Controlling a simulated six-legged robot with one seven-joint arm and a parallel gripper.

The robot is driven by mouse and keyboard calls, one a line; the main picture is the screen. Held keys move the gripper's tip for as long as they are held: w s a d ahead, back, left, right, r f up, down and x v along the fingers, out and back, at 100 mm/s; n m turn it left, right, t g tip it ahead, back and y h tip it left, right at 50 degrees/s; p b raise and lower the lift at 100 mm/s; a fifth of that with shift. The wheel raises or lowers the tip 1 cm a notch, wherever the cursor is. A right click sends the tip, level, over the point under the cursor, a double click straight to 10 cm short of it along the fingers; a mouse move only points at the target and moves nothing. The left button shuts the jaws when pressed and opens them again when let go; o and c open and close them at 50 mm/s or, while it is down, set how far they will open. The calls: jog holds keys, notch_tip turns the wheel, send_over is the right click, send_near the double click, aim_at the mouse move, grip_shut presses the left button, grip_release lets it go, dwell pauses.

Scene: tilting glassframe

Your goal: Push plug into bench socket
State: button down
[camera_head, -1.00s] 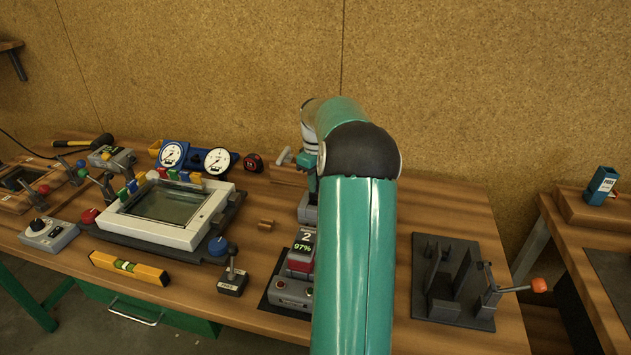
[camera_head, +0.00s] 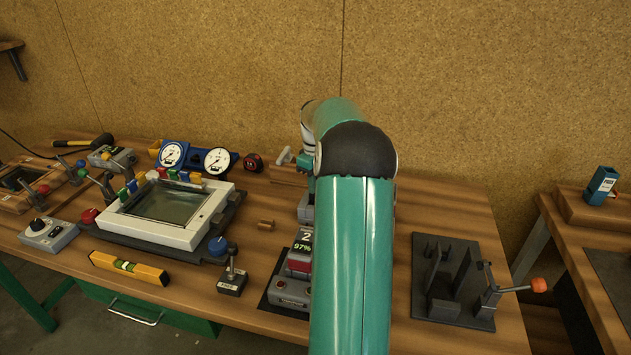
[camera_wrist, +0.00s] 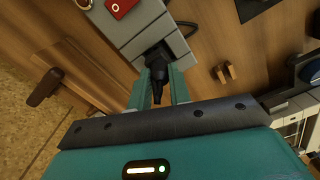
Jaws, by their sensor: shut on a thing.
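In the wrist view my gripper (camera_wrist: 158,97) is shut on the black plug (camera_wrist: 157,80). The plug's front end meets the grey socket block (camera_wrist: 145,40), which has a red switch (camera_wrist: 120,7) on it. I cannot tell how deep the plug sits in the socket. A black cable (camera_wrist: 188,35) loops beside the block. In the head view my arm hides the gripper and the plug; part of the grey block (camera_head: 306,208) shows just left of my arm.
A battery unit reading 97% (camera_head: 302,247) stands in front of the block. A white-framed glass panel (camera_head: 200,229) and a yellow level (camera_head: 130,267) lie to the left. A dark fixture with a crank (camera_head: 448,306) stands to the right. A small wooden piece (camera_head: 266,224) lies near the block.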

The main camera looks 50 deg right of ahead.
jog(key=shift+f, duration=1.2)
jog(key=c, duration=1.2)
grip_release()
notch_tip(320, 180, up, 14)
jog(key=shift+f, duration=0.1)
